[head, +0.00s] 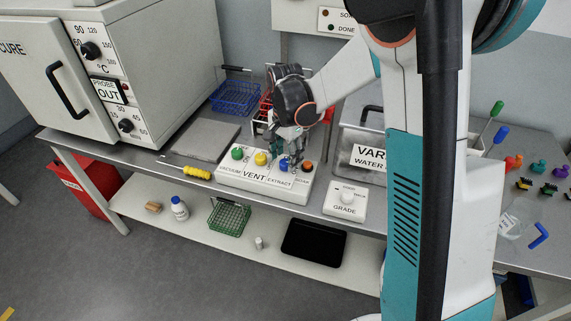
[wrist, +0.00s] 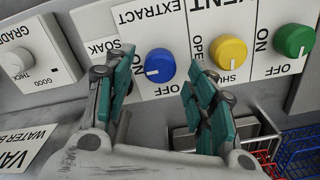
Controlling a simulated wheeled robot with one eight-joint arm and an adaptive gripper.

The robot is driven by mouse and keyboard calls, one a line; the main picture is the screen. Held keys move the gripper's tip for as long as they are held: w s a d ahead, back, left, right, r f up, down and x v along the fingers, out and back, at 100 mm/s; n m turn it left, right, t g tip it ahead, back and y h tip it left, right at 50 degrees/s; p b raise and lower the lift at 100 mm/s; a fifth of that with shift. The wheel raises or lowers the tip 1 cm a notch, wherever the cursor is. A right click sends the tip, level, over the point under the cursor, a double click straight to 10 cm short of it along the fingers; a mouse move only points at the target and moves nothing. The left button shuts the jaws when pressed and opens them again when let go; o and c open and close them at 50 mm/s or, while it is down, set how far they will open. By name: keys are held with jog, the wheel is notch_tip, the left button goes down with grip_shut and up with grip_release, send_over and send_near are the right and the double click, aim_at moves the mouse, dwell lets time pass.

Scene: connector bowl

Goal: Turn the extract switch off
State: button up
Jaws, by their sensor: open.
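The extract switch is a round blue knob (wrist: 160,64) on a white panel, beside the EXTRACT label in the wrist view. Its white pointer mark shows on the lower left of its face. My gripper (wrist: 160,76) is open, with one teal finger on each side of the blue knob in the picture. I cannot tell whether the fingers touch it.
A yellow knob (wrist: 228,50) and a green knob (wrist: 293,40) sit on the same panel. An orange knob (head: 308,167) is close to my gripper. The GRADE box (head: 345,202) stands to the right, and wire baskets (head: 236,97) stand behind.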

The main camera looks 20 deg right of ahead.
jog(key=shift+f, duration=1.05)
jog(key=c, duration=1.1)
jog(key=shift+o, duration=0.2)
